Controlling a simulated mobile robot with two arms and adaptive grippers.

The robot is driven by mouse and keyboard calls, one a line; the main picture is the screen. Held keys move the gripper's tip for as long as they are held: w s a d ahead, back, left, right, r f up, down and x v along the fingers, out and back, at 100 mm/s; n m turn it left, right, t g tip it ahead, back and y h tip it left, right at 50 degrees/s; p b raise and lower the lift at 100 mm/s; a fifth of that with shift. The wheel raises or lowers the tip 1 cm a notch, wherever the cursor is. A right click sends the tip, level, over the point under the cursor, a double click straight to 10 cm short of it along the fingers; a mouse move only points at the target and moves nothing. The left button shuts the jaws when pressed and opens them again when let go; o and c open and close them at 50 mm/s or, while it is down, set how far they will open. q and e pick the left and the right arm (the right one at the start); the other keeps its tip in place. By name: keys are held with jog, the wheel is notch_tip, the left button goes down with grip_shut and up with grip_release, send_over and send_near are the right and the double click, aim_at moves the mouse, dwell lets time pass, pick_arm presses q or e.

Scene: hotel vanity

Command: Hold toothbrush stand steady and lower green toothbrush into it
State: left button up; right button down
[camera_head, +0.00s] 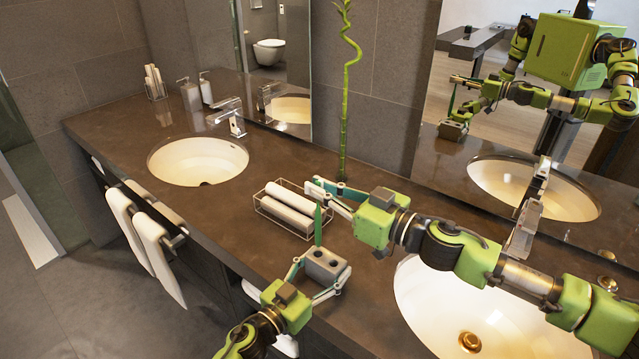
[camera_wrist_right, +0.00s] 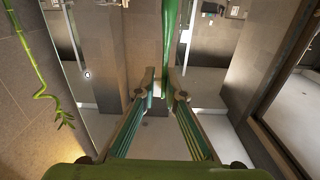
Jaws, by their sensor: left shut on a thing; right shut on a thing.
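The grey toothbrush stand (camera_head: 325,264), a small block with dark holes in its top, stands on the counter. My left gripper (camera_head: 322,278) is shut on the stand, one finger on each side. The green toothbrush (camera_head: 318,226) is upright over the stand's left part. Its lower end meets the stand's top in the picture; I cannot tell whether it is inside a hole. My right gripper (camera_head: 322,190) is shut on the toothbrush near its upper part. In the right wrist view the toothbrush (camera_wrist_right: 169,40) is between the fingertips (camera_wrist_right: 164,88).
A wire basket (camera_head: 262,207) with rolled white towels is just left of the stand. A tall bamboo stem (camera_head: 346,110) rises behind the right gripper. Sinks lie at left (camera_head: 198,160) and right (camera_head: 440,305). The counter's front edge is close to the left gripper.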

aim_at(320, 214)
jog(key=shift+f, duration=3.55)
jog(key=c, duration=2)
grip_release()
jog(key=v, duration=1.2)
pick_arm(q)
jog(key=o, duration=1.3)
